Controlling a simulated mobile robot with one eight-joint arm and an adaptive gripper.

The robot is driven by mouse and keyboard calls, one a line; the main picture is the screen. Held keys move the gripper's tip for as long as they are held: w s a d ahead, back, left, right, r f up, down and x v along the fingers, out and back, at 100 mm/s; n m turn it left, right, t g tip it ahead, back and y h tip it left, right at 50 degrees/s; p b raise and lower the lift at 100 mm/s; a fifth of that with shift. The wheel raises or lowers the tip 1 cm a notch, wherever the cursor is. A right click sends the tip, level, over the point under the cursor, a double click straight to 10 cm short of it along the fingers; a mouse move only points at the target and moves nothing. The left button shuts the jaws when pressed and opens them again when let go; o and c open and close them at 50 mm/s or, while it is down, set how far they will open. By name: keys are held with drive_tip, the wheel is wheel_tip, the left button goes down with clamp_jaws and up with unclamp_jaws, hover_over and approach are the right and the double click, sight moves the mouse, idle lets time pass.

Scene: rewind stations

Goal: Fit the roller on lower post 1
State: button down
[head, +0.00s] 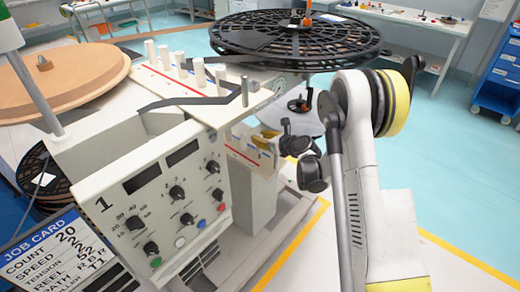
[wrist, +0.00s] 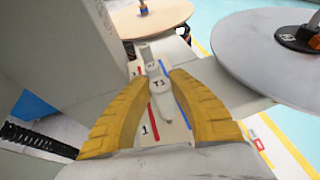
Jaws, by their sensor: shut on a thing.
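My gripper (wrist: 157,80) has yellow fingers closed in on a pale roller (wrist: 158,86) marked T1. The roller lies between the fingertips in the wrist view, above a white ledge with a red line and a blue line. In the head view my gripper (head: 268,133) is at the lower ledge (head: 250,152) of the rewind station, right of its control panel, and the arm hides part of it. Lower post 1 is not clearly visible, and I cannot tell whether the roller is around it or above it. A figure 1 is printed on the ledge.
Several white upright rollers (head: 181,64) stand on the upper deck. A large black reel (head: 298,36) overhangs it at the back. The control panel (head: 165,195) marked 1 is at the left, above a job card (head: 60,255) reading roller T1.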

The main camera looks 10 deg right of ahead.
sight(260, 150)
wheel_tip(260, 150, down, 4)
drive_tip(key=shift+r+b, duration=0.1)
drive_tip(key=shift+b, duration=0.65)
drive_tip(key=shift+r, duration=0.1)
drive_tip(key=c, duration=1.3)
unclamp_jaws()
drive_tip(key=shift+o, duration=0.2)
